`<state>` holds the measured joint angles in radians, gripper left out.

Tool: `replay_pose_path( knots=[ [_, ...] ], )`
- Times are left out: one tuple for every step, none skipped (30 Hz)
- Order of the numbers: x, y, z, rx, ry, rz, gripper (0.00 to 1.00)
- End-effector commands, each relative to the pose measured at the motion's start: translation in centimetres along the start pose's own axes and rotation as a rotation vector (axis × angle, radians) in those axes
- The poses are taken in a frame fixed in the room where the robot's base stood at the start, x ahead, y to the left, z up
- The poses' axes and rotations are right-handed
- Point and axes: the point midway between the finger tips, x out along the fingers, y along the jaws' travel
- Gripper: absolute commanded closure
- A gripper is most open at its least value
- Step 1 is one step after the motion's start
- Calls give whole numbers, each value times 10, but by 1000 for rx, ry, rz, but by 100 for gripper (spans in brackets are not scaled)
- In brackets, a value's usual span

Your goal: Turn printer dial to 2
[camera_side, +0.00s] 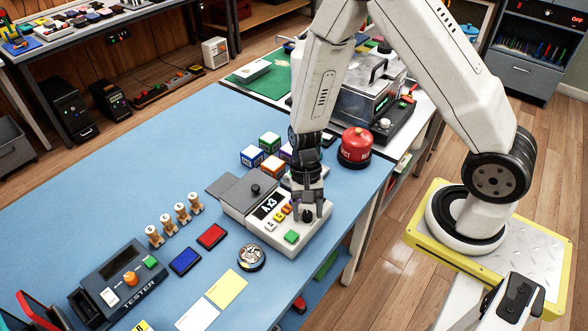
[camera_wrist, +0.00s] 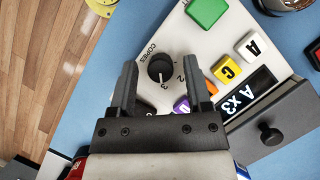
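The white printer (camera_side: 262,222) stands on the blue table in the side view, and its panel (camera_wrist: 205,48) fills the middle of the wrist view. The black round dial (camera_wrist: 160,67), labelled COPIES, has the numbers 1, 2 and 3 beside it. Its light mark seems to point towards the 3. The display (camera_wrist: 250,95) reads "A x3". My gripper (camera_wrist: 160,70) points down over the panel, its fingers open on both sides of the dial with gaps showing. In the side view my gripper (camera_side: 306,205) hides most of the dial.
A green button (camera_wrist: 206,12) and white, yellow, orange and purple keys (camera_wrist: 226,68) lie close to the dial. A red round canister (camera_side: 355,146) and coloured cubes (camera_side: 270,142) stand behind the printer. The tester (camera_side: 118,280) is at the front left.

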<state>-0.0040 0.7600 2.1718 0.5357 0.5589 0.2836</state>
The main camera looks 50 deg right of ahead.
Motion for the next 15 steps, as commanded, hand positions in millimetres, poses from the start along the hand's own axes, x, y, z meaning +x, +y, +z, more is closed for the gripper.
replay_pose_path(
  knots=[
    [0,0,0,0,0,0,56],
    [0,0,0,0,0,0,66],
    [0,0,0,0,0,0,79],
    [0,0,0,0,0,0,88],
    [0,0,0,0,0,0,98],
    [0,0,0,0,0,0,100],
    [0,0,0,0,0,0,100],
    [0,0,0,0,0,0,100],
    [0,0,0,0,0,0,100],
    [0,0,0,0,0,0,100],
    [0,0,0,-1,0,1,100],
    [0,0,0,-4,0,2,100],
    [0,0,0,-6,0,3,100],
    [0,0,0,-9,0,4,100],
    [0,0,0,-15,-1,6,100]
  ],
)
